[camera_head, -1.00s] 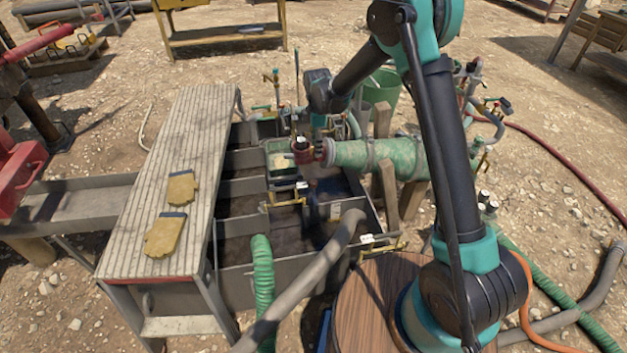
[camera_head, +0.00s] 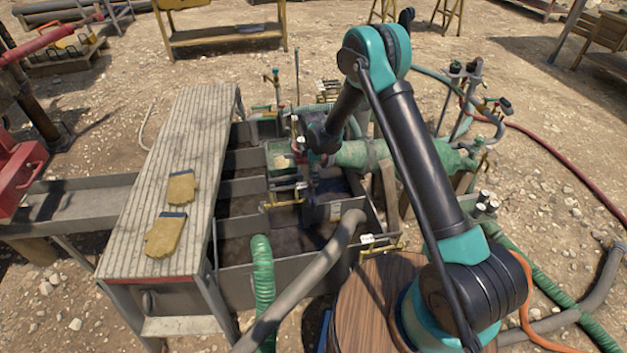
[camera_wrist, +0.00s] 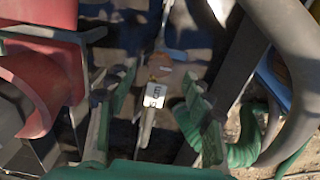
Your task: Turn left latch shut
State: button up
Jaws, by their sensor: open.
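In the wrist view, a small grey lever with a white printed tag (camera_wrist: 152,98) stands between the fingers of my gripper (camera_wrist: 158,84). It looks like a latch handle, but I cannot tell for sure that it is the left latch. My gripper is open, with one green finger on each side of the lever and no clear contact. In the head view, my wrist hangs over the mud tank (camera_head: 235,272), and the fingers are hard to make out. A yellow-handled fitting with a white tag (camera_head: 367,238) sits at the tank's near right corner.
A red pipe flange (camera_wrist: 45,85) stands close on the left in the wrist view. A thick grey hose (camera_wrist: 285,40) and a green hose (camera_wrist: 245,140) lie close on the right. A slatted walkway (camera_head: 170,150) with two gloves runs along the tank's left side.

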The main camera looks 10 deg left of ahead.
jog(key=shift+f, duration=1.5)
jog(key=c, duration=1.2)
